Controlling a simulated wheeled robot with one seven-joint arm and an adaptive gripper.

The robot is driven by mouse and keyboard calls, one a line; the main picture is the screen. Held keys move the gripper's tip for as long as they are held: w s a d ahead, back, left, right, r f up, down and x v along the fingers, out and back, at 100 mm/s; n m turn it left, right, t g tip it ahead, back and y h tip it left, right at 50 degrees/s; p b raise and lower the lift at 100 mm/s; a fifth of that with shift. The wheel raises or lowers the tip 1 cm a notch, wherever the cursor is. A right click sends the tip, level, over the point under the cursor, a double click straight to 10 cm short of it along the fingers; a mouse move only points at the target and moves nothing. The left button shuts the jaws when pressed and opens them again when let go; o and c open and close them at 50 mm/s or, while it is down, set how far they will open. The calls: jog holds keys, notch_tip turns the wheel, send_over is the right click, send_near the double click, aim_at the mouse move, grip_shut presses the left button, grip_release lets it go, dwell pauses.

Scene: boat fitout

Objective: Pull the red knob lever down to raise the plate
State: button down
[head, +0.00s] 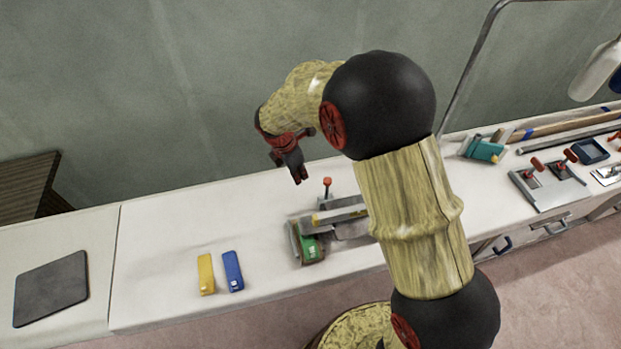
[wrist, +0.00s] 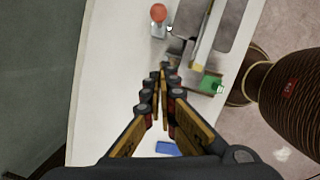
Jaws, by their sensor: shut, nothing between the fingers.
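The lever's red knob (head: 327,182) stands upright on a grey metal mechanism at the middle of the white counter. It also shows in the wrist view (wrist: 158,13), near the top edge and beyond my fingertips. The grey plate (head: 352,228) lies low beside the lever, partly hidden by my arm in the head view. My gripper (head: 299,179) is shut and empty, up and to the left of the knob, pointing down. In the wrist view its fingertips (wrist: 165,68) are together, apart from the knob.
A dark mat (head: 52,288) is at far left. The wall stands behind.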

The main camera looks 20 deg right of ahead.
jog(key=shift+w+n, duration=0.1)
jog(key=shift+n, duration=0.3)
jog(key=b, duration=0.3)
send_near(327, 190)
jog(key=shift+a+f, duration=1.2)
jog(key=shift+f, duration=0.5)
jog(key=shift+w, duration=0.15)
jog(key=shift+d, duration=0.1)
